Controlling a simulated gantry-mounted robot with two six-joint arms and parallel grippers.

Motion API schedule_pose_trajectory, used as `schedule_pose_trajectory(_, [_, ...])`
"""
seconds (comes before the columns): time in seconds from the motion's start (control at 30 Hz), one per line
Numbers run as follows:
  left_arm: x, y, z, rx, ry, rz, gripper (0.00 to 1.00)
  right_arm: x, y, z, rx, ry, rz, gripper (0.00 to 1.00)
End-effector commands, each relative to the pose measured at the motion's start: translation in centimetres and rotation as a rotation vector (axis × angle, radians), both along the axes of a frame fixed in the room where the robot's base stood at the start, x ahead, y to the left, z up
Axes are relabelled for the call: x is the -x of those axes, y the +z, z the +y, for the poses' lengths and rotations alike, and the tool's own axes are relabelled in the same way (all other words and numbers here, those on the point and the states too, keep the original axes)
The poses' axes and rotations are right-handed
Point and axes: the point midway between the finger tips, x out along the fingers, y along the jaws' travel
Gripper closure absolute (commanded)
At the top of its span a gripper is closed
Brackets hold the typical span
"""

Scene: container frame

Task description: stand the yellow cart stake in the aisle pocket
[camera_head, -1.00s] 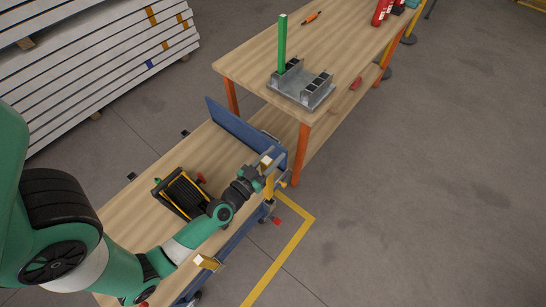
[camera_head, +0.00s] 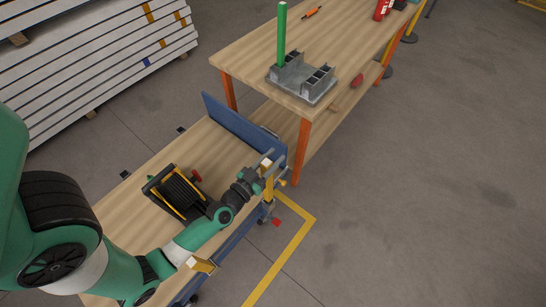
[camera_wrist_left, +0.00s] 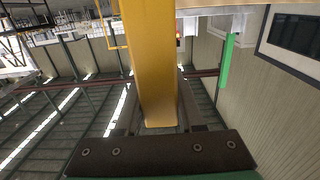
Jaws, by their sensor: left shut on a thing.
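The yellow cart stake (camera_wrist_left: 152,70) is gripped by my left gripper and runs up through the middle of the left wrist view. In the head view my left gripper (camera_head: 266,176) is at the cart's far aisle-side corner, shut on the stake (camera_head: 268,190), which stands about upright there. The wooden-topped cart (camera_head: 213,150) has a blue end board. The pocket at that corner is hidden behind the gripper and stake, so I cannot tell whether the stake's foot is in it. My right gripper is not in view.
A yellow-and-white piece (camera_head: 203,265) sits at the cart's near aisle edge. Beyond is a workbench (camera_head: 245,62) with a grey socket block (camera_head: 302,82) and a green stake (camera_head: 281,35). The aisle floor to the right is clear.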

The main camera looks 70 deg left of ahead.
Motion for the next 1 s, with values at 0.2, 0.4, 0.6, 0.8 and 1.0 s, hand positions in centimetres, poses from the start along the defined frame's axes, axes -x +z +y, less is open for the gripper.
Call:
schedule_pose_trajectory(0.2, [-0.02, -1.34, 0.02, -0.001, 0.001, -0.002, 1.00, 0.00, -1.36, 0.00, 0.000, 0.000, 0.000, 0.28])
schedule_pose_trajectory(0.4, [-0.02, -1.31, 0.02, -0.001, 0.000, -0.002, 1.00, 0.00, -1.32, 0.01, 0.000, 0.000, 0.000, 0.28])
schedule_pose_trajectory(0.6, [-0.02, -1.30, 0.02, -0.001, 0.000, -0.002, 1.00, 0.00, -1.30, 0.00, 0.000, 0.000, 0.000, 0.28])
schedule_pose_trajectory(0.8, [-0.02, -1.26, 0.02, -0.001, 0.000, 0.000, 1.00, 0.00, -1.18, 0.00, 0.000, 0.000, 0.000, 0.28])
schedule_pose_trajectory(1.0, [-0.03, -1.31, 0.03, -0.001, 0.000, -0.002, 1.00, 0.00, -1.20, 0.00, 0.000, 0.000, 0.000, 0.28])
